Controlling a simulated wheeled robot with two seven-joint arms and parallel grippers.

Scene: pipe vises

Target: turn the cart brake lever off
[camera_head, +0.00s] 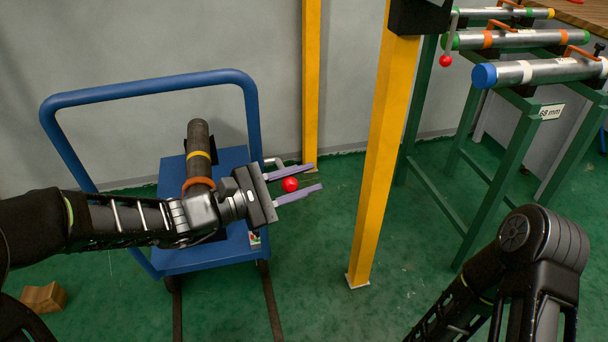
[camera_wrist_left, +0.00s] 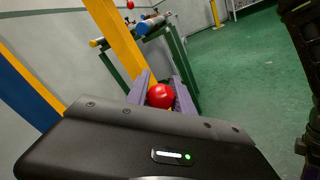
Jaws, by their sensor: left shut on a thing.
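The blue cart (camera_head: 205,258) stands on the green floor at the left, with a tall blue push handle. The brake lever shows as a red ball knob (camera_head: 290,184) and a short grey rod (camera_head: 274,162) at the cart's right side. My left gripper (camera_head: 292,181) reaches across the cart and is shut on the knob, which sits between its two purple fingers. The left wrist view also shows the red knob (camera_wrist_left: 161,96) between the fingers. The rest of the lever is mostly hidden behind the gripper. My right arm is at the lower right; its fingers are out of view.
A yellow post (camera_head: 378,160) rises just right of my left gripper. Green stands with capped pipes (camera_head: 540,72) are at the right. A wooden block (camera_head: 44,297) lies at the lower left.

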